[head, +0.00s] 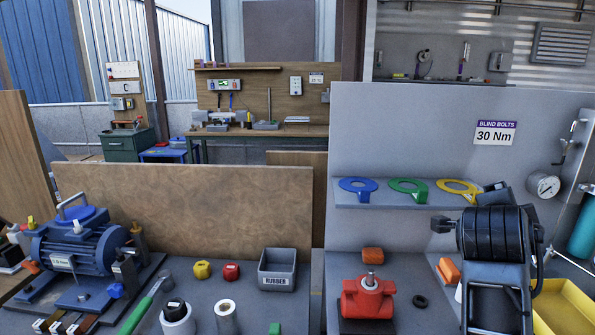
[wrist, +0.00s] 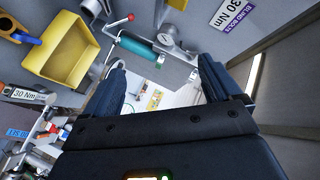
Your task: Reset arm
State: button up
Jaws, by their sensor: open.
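My gripper (wrist: 162,68) shows in the wrist view with its two dark fingers spread apart. Nothing is held between them. Beyond the fingers the view looks past a teal cylinder (wrist: 138,46) and a grey wall. In the head view my dark arm is folded up at the right, in front of the grey panel, and covers part of the bench. I cannot clearly make out the fingers there. A red valve body (head: 368,299) with an upright metal stem stands on the bench left of my arm.
Blue (head: 358,187), green (head: 409,188) and yellow (head: 457,190) rings lie on a shelf behind the arm. A gauge (head: 543,185) and yellow bin (head: 566,309) are at right. A grey bin (head: 278,269) and blue motor (head: 78,245) stand left. A wooden board (head: 190,210) stands behind.

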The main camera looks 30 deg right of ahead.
jog(key=s+a+f+n+t+y, duration=0.2)
jog(key=a+f+n+t+y, duration=0.3)
jog(key=a+n, duration=0.5)
jog(key=s+a+f+n+t+y, duration=0.1)
jog(key=a+f+n+t+y, duration=0.2)
jog(key=a+f+n+t, duration=0.65)
jog(key=s+a+n+g+y, duration=0.1)
jog(key=s+a+n+y, duration=0.2)
jog(key=s+a, duration=0.5)
jog(key=s+a+n+g+y, duration=0.2)
jog(key=s+a, duration=0.6)
jog(key=s, duration=0.4)
jog(key=shift+s+f+n+y, duration=0.25)
jog(key=shift+f+n+y, duration=0.15)
jog(key=shift+n+y, duration=0.5)
